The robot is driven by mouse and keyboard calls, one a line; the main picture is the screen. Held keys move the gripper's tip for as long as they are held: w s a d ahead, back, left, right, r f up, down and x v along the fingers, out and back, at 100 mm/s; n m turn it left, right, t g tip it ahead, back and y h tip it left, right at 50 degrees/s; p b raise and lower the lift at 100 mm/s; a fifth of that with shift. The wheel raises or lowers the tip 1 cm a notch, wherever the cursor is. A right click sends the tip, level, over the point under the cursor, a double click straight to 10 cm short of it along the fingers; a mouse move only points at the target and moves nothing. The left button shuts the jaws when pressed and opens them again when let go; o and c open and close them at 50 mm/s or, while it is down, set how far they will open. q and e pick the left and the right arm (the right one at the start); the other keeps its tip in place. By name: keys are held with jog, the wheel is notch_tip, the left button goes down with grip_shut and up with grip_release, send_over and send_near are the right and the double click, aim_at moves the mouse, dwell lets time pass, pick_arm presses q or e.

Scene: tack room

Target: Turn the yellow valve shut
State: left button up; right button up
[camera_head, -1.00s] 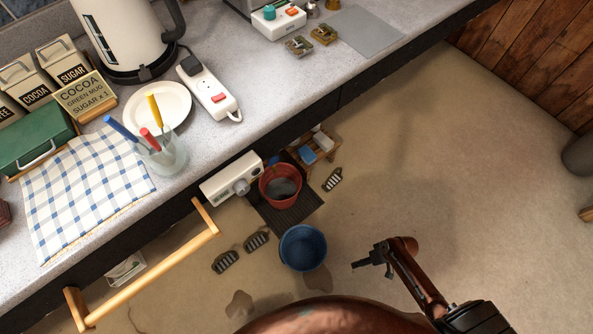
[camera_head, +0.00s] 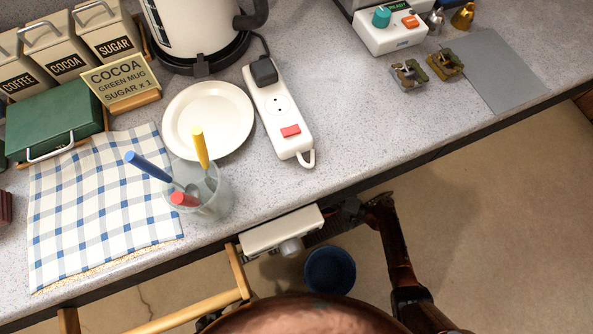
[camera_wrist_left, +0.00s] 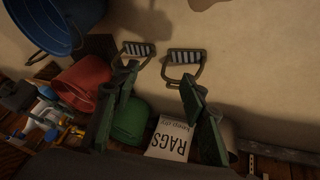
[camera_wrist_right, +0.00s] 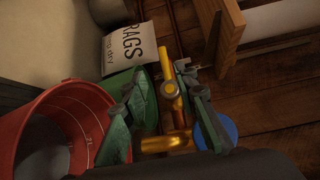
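In the right wrist view, a yellow valve lever (camera_wrist_right: 166,64) sits on a brass pipe (camera_wrist_right: 165,144). My right gripper (camera_wrist_right: 163,105) is open, with one finger on each side of the brass fitting; I cannot tell whether either touches it. In the head view my right arm (camera_head: 392,240) reaches under the counter edge, and its gripper is dark and partly hidden. My left gripper (camera_wrist_left: 158,95) is open and empty in the left wrist view, out of sight in the head view. A small yellow part (camera_wrist_left: 76,131) shows there beside a red bucket (camera_wrist_left: 84,82).
The red bucket (camera_wrist_right: 60,130) stands left of my right gripper. A blue rounded thing (camera_wrist_right: 222,128) is close to its right finger. A RAGS bag (camera_wrist_right: 127,46) and a wooden frame (camera_wrist_right: 232,30) are beyond. The counter (camera_head: 350,130) overhangs; a blue bucket (camera_head: 330,271) stands below.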

jog(key=x, duration=0.2)
jog(key=b+x, duration=0.1)
jog(key=x, duration=0.5)
jog(key=shift+w+r+b, duration=0.1)
jog(key=shift+r+b, duration=0.15)
jog(key=shift+b, duration=0.05)
pick_arm(q)
jog(key=shift+w+f+t, duration=0.3)
jog(key=shift+w+f, duration=0.05)
jog(key=shift+f, duration=0.3)
jog(key=shift+w+f+t, duration=0.3)
jog(key=shift+f, duration=0.3)
pick_arm(e)
jog(key=shift+w+a+r, duration=0.1)
jog(key=shift+w+a, duration=0.05)
jog(key=shift+a, duration=0.05)
jog(key=shift+c, duration=0.4)
grip_shut()
